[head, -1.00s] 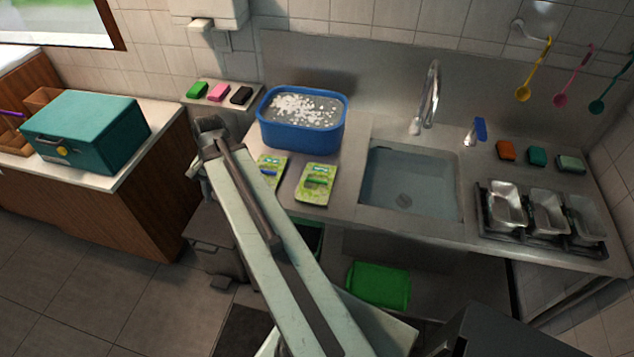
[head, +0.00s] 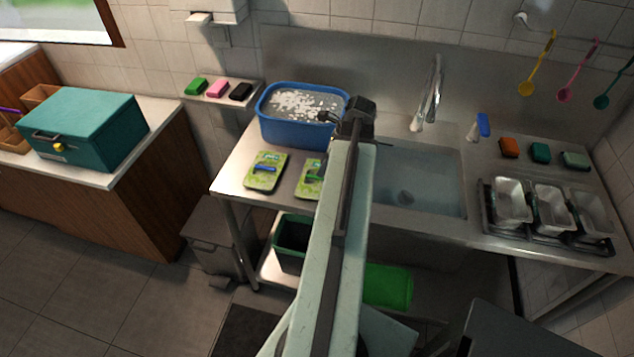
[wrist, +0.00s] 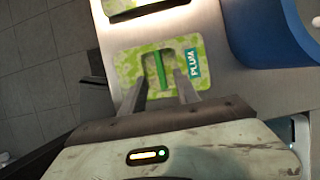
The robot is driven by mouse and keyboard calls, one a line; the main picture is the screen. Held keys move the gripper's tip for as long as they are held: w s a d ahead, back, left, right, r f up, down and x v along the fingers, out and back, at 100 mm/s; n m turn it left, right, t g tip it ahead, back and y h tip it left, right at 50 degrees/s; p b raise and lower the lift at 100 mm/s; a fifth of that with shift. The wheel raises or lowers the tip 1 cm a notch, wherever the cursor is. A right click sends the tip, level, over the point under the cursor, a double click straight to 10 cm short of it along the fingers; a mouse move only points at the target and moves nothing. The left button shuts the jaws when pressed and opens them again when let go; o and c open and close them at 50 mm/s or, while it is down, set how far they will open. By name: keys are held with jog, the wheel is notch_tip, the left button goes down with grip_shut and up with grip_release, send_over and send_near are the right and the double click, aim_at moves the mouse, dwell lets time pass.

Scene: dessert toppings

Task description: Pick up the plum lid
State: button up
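The plum lid (wrist: 130,65) is a flat, light-green patterned rectangle with a green bar handle (wrist: 160,70) and a teal label reading PLUM in the wrist view. In the head view the plum lid (head: 305,184) lies on the steel counter, its right part hidden behind my arm. My gripper (wrist: 162,76) is open, its two grey fingers on either side of the green handle in the picture. I cannot tell whether the fingers are down at the handle's height or touching it. In the head view my arm hides the fingers.
A similar lid with a blue handle (head: 265,170) lies left of the plum lid. A blue tub (head: 290,132) stands behind them, with white bits floating in it. The water-filled sink (head: 425,185) is to the right. Metal pans (head: 552,208) stand farther right.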

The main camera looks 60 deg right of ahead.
aim_at(317, 179)
jog(key=b+x, duration=0.4)
jog(key=x, duration=0.1)
jog(key=shift+f+b, duration=0.2)
jog(key=shift+b, duration=0.2)
jog(key=shift+r, duration=0.15)
grip_shut()
